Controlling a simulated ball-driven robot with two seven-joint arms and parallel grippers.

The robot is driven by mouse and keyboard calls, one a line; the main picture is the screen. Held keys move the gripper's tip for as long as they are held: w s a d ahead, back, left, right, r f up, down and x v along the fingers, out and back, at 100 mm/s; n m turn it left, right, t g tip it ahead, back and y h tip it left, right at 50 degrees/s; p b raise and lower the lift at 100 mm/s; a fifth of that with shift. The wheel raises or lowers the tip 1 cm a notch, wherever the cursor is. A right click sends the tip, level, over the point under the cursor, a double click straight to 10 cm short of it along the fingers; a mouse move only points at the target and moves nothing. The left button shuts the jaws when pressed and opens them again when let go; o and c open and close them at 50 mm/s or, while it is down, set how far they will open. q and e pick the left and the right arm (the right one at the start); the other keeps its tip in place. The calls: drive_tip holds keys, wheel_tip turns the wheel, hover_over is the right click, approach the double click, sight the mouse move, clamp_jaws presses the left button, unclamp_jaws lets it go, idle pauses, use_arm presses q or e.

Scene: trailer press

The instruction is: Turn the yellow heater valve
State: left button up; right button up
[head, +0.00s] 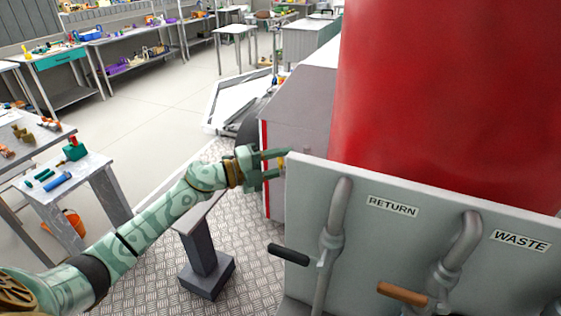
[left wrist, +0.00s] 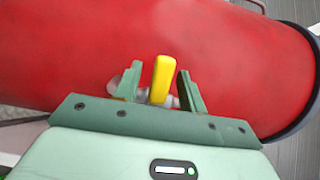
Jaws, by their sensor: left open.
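The yellow heater valve (left wrist: 162,78) shows in the left wrist view as an upright yellow handle in front of the red tank. A grey fitting is partly visible at its base. My left gripper (left wrist: 158,88) is open, with one finger on each side of the yellow handle and a gap on both sides. In the head view my left gripper (head: 277,164) is at the left edge of the grey panel, pointing right. Only a small yellow bit (head: 281,161) shows there by the fingertips; the panel hides the rest. My right gripper is in neither view.
The grey panel (head: 400,245) carries pipes labelled RETURN and WASTE, with a black lever (head: 289,254) and an orange lever (head: 402,293). The large red tank (head: 450,100) stands behind it. A grey pedestal (head: 203,250) stands below my left arm. Work tables stand at the left.

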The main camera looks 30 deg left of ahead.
sight(283, 169)
use_arm(q)
clamp_jaws()
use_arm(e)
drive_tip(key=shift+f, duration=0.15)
